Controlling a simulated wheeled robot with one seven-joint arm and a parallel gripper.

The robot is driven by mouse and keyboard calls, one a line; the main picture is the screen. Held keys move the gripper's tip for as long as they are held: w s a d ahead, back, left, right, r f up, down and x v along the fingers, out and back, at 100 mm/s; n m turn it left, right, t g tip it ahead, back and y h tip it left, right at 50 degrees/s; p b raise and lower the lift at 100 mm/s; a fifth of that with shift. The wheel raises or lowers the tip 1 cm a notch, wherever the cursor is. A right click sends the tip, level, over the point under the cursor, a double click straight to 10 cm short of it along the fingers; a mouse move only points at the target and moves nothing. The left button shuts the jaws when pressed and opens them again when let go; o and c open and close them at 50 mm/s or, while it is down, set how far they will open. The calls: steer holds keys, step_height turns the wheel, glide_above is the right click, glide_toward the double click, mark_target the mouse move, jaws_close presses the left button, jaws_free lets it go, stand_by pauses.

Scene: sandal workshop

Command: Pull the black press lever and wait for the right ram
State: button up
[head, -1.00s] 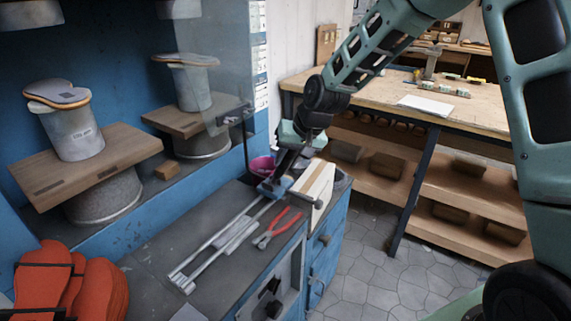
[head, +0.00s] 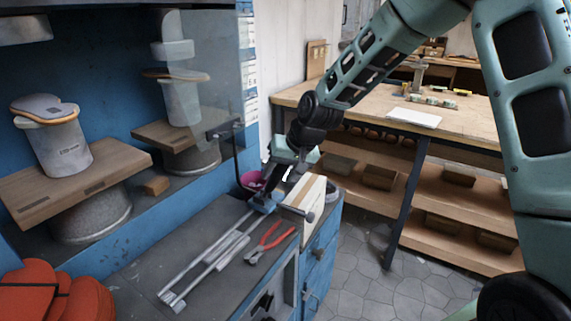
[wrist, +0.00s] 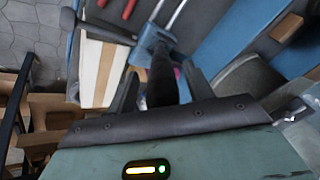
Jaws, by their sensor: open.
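The black press lever (wrist: 162,75) stands on a blue bracket (wrist: 152,36) at the counter's end. In the wrist view it rises between the two fingers of my open gripper (wrist: 158,88); I cannot tell whether either touches it. In the head view my gripper (head: 282,184) is above the bracket and mostly hides the lever. The right ram (head: 173,48) is low, its foot just above the sandal (head: 176,75) on the right last, behind a clear guard. The left ram (head: 25,30) is raised, well above the left sandal (head: 45,108).
Two metal rods (head: 200,262) and red pliers (head: 270,240) lie on the grey counter. A white and tan box (head: 304,196) and pink bowl (head: 250,180) stand near my gripper. Orange sandals (head: 50,295) lie front left. A wooden workbench (head: 460,118) stands right, with tiled floor before it.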

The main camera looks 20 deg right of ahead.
steer(key=v, duration=1.7)
steer(key=shift+s+d+r, duration=0.1)
steer(key=shift+s, duration=0.05)
steer(key=s+a+f+n+g+h, duration=0.1)
steer(key=s+a+f+n+g, duration=0.2)
steer(key=s+a, duration=0.55)
steer(key=s+a+f+n+g+h, duration=0.1)
steer(key=s+a+f+n, duration=0.4)
steer(key=s, duration=0.6)
steer(key=s+f+n, duration=0.1)
steer(key=s+f, duration=0.2)
steer(key=s, duration=0.6)
steer(key=shift+s+a+g+h, duration=0.2)
steer(key=shift+s+g+h, duration=0.1)
steer(key=shift+h, duration=0.1)
stand_by(2.9)
